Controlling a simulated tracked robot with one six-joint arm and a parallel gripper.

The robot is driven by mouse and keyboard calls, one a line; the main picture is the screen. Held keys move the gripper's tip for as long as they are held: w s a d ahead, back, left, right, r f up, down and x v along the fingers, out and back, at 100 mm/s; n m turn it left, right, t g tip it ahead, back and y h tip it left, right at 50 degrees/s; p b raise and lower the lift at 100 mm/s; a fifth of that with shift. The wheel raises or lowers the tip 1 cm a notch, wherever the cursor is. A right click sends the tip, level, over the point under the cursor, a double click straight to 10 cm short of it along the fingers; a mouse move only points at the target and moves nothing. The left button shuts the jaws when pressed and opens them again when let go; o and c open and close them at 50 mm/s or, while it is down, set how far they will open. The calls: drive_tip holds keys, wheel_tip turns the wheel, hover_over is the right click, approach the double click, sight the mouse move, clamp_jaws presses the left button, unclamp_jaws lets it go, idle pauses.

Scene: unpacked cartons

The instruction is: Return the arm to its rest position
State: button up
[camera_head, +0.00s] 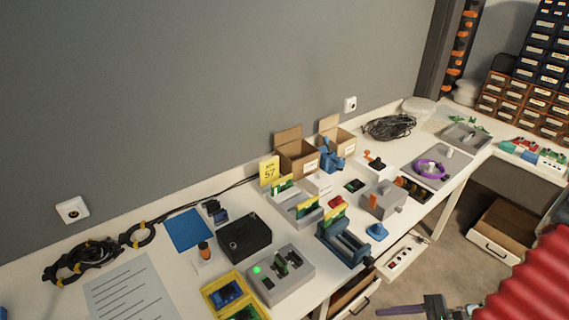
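What looks like part of my gripper (436,307) shows at the bottom edge, right of centre, dark and cut off by the frame. A thin purple bar reaches left from it, low in front of the bench. I cannot see both fingertips, so whether it is open or shut is not clear. A red ribbed sleeve, apparently on my arm, fills the lower right corner. The gripper appears apart from the white workbench (180,285).
The bench carries open cartons (297,158), a blue vise (343,243), a grey fixture with a green light (281,275), a black box (244,238) and a yellow tray (225,291). Open drawers (403,257) jut from its front.

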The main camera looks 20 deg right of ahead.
drive_tip(key=w+a+r+n+g+h, duration=0.3)
drive_tip(key=r+n+h, duration=0.2)
drive_tip(key=r+n, duration=0.25)
drive_tip(key=w+a+r+n+g+h, duration=0.2)
drive_tip(key=a+r+n+g+h, duration=0.15)
drive_tip(key=r+n, duration=0.4)
drive_tip(key=w+a+r+n+t+h, duration=0.2)
drive_tip(key=a+r+n+t, duration=0.4)
drive_tip(key=a+r, duration=0.8)
drive_tip(key=shift+a+r+n, duration=0.25)
drive_tip(key=shift+a+n, duration=0.1)
drive_tip(key=shift+n, duration=0.25)
drive_tip(key=shift+w, duration=0.1)
